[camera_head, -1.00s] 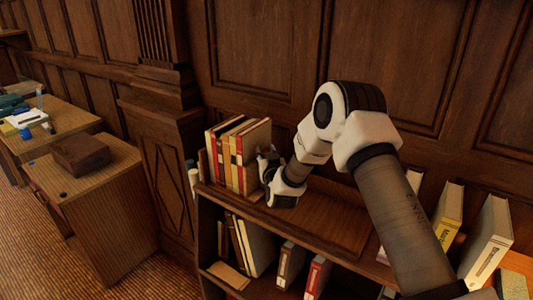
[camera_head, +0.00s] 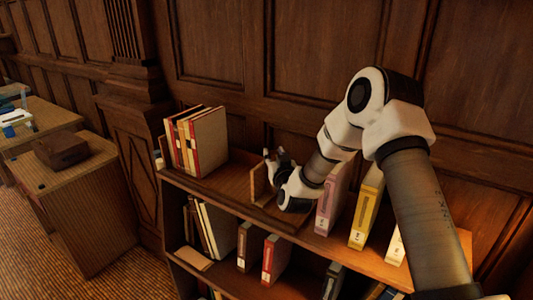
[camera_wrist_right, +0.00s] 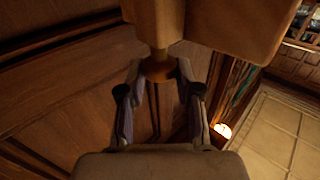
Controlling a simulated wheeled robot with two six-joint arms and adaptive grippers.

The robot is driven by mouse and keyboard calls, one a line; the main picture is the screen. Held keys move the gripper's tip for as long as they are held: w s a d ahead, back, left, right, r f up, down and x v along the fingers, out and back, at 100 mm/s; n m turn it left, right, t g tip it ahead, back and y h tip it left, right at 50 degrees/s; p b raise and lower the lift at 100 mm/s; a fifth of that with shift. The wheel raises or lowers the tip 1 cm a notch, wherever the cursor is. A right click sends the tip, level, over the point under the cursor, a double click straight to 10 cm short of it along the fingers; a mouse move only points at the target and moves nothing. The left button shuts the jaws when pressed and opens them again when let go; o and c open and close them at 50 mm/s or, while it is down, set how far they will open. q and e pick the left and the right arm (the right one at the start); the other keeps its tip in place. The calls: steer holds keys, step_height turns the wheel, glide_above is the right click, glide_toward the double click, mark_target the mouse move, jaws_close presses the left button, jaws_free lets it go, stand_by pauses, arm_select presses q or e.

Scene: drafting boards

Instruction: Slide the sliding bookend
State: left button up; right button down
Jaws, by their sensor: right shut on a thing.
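The sliding bookend (camera_head: 258,180) is a brown wooden panel standing upright on the top shelf of the bookcase. An open stretch of shelf lies between it and the row of books (camera_head: 208,140) to its left. My right gripper (camera_head: 276,165) is at the bookend's right side. In the right wrist view, my right gripper (camera_wrist_right: 160,92) has a round wooden knob (camera_wrist_right: 158,68) between its fingertips, joined by a short stem to the wooden block (camera_wrist_right: 225,20) above. The knob is hidden in the head view. My left gripper is not in view.
A pink book (camera_head: 330,205) and a yellow book (camera_head: 367,208) stand on the top shelf to the right of my gripper. More books fill the lower shelf (camera_head: 225,280). The panelled wall is close behind. A wooden desk (camera_head: 85,190) stands at left.

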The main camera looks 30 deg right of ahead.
steer(key=shift+s+d+f, duration=0.1)
steer(key=shift+s+d, duration=0.15)
steer(key=shift+s, duration=0.3)
steer(key=shift+s+d+f, duration=0.1)
steer(key=shift+s+d, duration=0.1)
steer(key=shift+s, duration=0.35)
steer(key=c, duration=1.1)
jaws_free()
steer(key=shift+w+d, duration=0.15)
